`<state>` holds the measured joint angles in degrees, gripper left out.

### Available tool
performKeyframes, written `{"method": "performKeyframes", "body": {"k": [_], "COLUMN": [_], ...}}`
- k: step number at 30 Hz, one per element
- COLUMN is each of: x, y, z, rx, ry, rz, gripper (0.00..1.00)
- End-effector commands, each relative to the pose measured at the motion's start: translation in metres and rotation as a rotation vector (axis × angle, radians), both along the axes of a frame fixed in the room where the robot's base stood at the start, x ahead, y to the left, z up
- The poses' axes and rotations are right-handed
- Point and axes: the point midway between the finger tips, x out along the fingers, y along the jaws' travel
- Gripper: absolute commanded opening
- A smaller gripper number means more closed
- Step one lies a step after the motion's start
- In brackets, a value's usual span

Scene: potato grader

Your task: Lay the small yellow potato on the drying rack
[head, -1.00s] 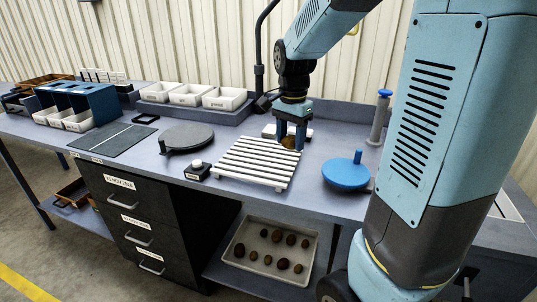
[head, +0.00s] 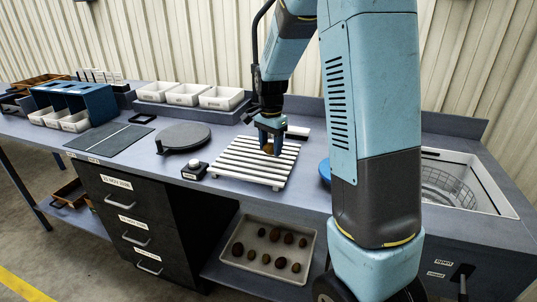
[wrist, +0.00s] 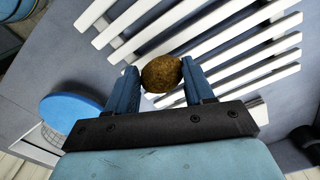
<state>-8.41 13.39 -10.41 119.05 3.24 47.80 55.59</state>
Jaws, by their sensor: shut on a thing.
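The small potato (head: 268,149), yellow-brown, is between the fingers of my gripper (head: 269,146). In the wrist view the potato (wrist: 161,74) looks rough and brownish, with a blue finger at each side, and my gripper (wrist: 165,84) is shut on it. The drying rack (head: 240,163) has white slats and stands on the bench. The potato is over the right part of the rack in the head view. The rack's slats (wrist: 225,45) lie behind it in the wrist view. I cannot tell whether the potato touches them.
A blue disc (head: 324,172) is partly hidden behind my arm. White bins (head: 221,98) stand behind. A tray of potatoes (head: 308,243) is below the bench.

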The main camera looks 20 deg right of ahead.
Motion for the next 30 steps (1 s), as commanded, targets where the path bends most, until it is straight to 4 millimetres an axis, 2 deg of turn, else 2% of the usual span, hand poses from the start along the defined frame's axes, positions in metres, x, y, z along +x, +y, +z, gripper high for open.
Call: {"method": "performKeyframes", "body": {"k": [9,19,20,27,30], "x": [0.003,0.003,0.003,0.003,0.003], "y": [0.001,0.001,0.001,0.001,0.001], "z": [-0.034,-0.036,-0.036,-0.036,-0.036], "rx": [0.001,0.000,0.000,0.000,0.000], "ry": [0.003,0.001,0.001,0.001,0.001], "rz": [0.000,0.000,0.000,0.000,0.000], "gripper": [0.23,0.23,0.53,0.76,0.78]}}
